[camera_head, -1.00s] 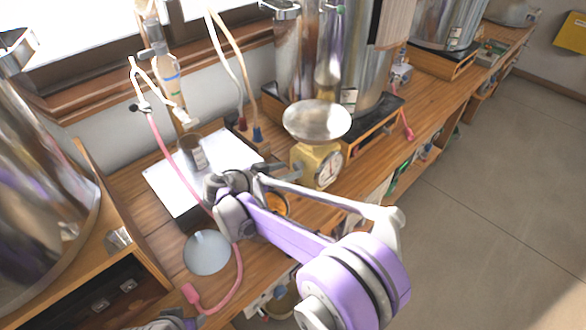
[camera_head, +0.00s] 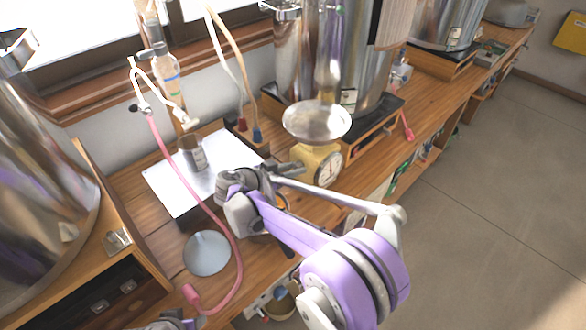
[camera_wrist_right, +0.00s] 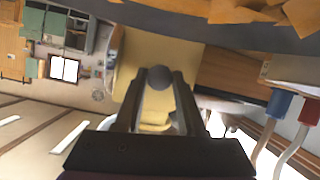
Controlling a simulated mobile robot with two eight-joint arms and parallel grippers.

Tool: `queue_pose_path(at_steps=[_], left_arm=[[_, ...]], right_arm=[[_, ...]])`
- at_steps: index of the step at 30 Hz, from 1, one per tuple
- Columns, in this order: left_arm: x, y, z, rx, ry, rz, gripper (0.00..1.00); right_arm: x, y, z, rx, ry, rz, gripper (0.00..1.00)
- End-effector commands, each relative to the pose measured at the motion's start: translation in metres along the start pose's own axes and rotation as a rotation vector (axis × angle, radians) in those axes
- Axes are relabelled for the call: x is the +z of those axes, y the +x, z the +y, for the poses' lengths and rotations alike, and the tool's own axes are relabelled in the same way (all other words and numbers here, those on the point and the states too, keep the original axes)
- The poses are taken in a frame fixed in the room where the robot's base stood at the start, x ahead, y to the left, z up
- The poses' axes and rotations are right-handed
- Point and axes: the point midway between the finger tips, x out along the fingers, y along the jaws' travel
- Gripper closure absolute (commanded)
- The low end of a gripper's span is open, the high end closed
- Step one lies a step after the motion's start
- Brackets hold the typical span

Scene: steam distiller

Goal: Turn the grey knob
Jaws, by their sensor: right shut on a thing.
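The yellow scale (camera_head: 323,162) with a round white dial and a metal pan stands on the wooden bench in the head view. Its yellow body (camera_wrist_right: 178,52) fills the middle of the right wrist view. The grey knob (camera_wrist_right: 158,77) is a small round piece on the scale's side, between my right fingertips; in the head view it is hidden by the gripper. My right gripper (camera_head: 298,169) reaches the scale's left side and is shut on the knob. Part of what looks like my left gripper (camera_head: 172,323) shows at the bottom edge; its fingers are out of view.
A large steel vessel (camera_head: 360,55) stands behind the scale. Two hoses with red and blue ends hang nearby.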

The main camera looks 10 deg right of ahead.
Motion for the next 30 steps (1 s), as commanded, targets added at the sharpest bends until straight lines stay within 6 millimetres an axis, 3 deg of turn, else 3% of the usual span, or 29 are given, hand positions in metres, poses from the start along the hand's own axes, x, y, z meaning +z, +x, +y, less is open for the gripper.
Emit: queue_pose_path(at_steps=[14,30], left_arm=[[-0.0002,-0.0004,0.0000,0.000,0.000,0.000,0.50],[0.0018,0.0034,0.0000,0.000,0.000,-0.001,0.50]], right_arm=[[-0.0001,-0.0001,-0.0008,0.034,-0.082,-0.005,1.00],[0.0013,0.0007,-0.0043,0.210,-0.515,-0.030,1.00]])
